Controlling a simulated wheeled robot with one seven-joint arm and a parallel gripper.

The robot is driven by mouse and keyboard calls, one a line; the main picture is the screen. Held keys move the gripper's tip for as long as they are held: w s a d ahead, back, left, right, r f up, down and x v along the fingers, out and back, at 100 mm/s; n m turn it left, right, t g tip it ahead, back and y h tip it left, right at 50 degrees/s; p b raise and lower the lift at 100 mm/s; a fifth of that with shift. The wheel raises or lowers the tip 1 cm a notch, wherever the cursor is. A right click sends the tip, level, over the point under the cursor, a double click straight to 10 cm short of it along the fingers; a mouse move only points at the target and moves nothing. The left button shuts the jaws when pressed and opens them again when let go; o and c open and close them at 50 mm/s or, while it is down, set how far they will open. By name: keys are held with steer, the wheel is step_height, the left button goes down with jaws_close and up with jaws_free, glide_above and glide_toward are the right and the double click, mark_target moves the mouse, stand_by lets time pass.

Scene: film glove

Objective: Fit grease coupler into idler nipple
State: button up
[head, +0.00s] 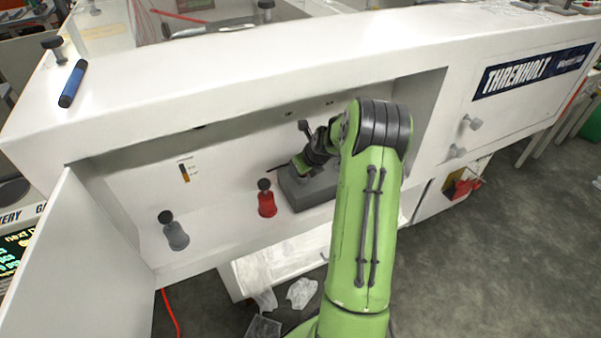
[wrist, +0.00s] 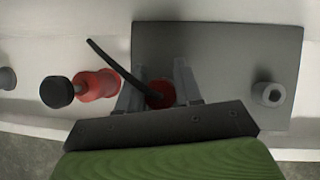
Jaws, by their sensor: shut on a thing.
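My gripper (wrist: 157,84) is shut on a red part, which I take to be the grease coupler (wrist: 163,95), between its two fingers in the wrist view. A thin black hose (wrist: 112,63) curves up and left from it. Below and around it is a flat grey block (wrist: 220,45). A short grey round stub with a dark centre, likely the idler nipple (wrist: 270,94), stands on the block to the right, apart from the coupler. In the head view the block (head: 313,188) sits in the open cabinet bay, with my arm hiding its right side.
A red fitting with a black knob (head: 267,203) stands left of the block and shows in the wrist view (wrist: 97,84). A grey fitting (head: 174,235) stands farther left. The bay has an open door (head: 75,250) at left and a top panel (head: 230,85) above.

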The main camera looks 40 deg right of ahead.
steer(key=o, duration=1)
steer(key=p+v, duration=0.4)
steer(key=v, duration=0.8)
